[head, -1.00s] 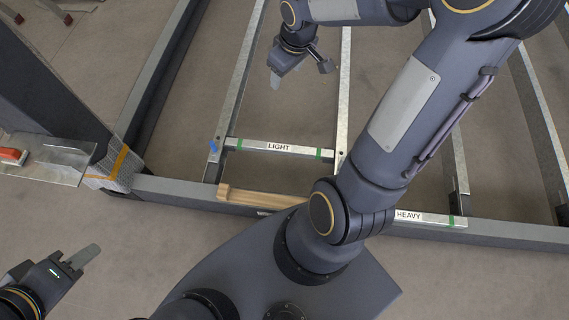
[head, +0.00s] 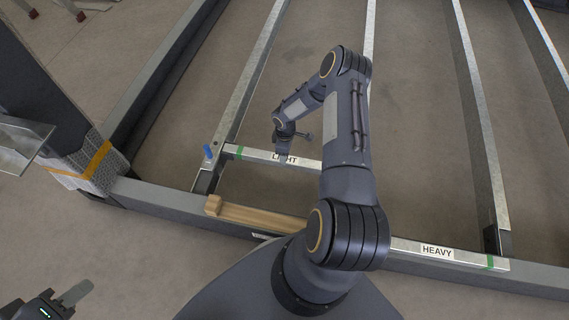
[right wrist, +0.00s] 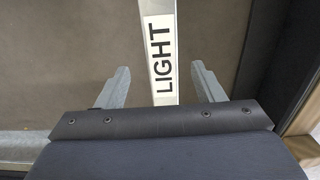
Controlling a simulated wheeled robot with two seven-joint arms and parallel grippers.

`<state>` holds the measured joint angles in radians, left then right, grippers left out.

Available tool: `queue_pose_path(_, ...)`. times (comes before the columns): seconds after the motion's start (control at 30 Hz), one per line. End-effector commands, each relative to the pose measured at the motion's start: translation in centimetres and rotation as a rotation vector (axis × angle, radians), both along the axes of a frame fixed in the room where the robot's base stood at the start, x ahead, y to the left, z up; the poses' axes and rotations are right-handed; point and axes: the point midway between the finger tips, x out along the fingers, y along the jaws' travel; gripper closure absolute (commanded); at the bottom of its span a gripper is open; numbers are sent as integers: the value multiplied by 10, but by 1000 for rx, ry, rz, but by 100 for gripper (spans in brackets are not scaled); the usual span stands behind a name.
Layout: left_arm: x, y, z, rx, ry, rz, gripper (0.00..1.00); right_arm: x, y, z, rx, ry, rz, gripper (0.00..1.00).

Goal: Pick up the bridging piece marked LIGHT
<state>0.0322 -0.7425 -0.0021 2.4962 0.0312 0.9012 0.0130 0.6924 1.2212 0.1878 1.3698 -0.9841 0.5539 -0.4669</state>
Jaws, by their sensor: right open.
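The bridging piece marked LIGHT (head: 250,154) is a pale metal bar with a black-on-white label and green tape, lying across between two rails of the frame in the head view. It also runs upright through the right wrist view (right wrist: 158,88). My right gripper (head: 284,157) is over its label, partly covering the word; in the right wrist view the open fingers (right wrist: 160,80) stand on either side of the bar, with gaps. Whether they are level with the bar is not clear. My left gripper (head: 72,297) is low at the left, away from the bar, its finger opening hidden.
A bar marked HEAVY (head: 437,252) lies on the near right of the frame. A wooden block (head: 255,217) sits along the near beam (head: 160,201). A blue peg (head: 208,151) stands by the LIGHT bar's left end. A wrapped post (head: 92,170) rises at the left.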

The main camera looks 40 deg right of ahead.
Motion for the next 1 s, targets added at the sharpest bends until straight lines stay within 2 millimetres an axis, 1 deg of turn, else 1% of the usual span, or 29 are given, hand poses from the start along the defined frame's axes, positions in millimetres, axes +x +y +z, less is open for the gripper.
queue_pose_path(0.03, 0, 0, -3, 0, 0, 0, 64, 0, 1, -7, 1, 1, -1, 38)
queue_pose_path(0.17, 0, 0, -10, 0, 0, 0, 64, 0, 1, -18, 0, 0, 0, 38)
queue_pose_path(0.3, 0, 0, -23, 0, 0, 0, 64, -1, 4, -42, 2, 0, -1, 38)
queue_pose_path(0.4, 0, 0, -27, 0, 0, 0, 64, -1, 4, -54, 1, 1, -2, 38)
queue_pose_path(0.47, 0, 0, -28, 0, 0, 0, 64, -1, 3, -56, 0, 0, -2, 38)
queue_pose_path(0.67, 0, 0, -26, 0, 0, 0, 64, -1, 3, -55, 0, 0, -2, 38)
queue_pose_path(0.77, 0, 0, -26, 0, 0, 0, 64, -1, 3, -55, 0, 0, -2, 50)
queue_pose_path(1.0, 0, 0, -26, 0, 0, 0, 64, -1, 3, -55, 0, 0, -2, 81)
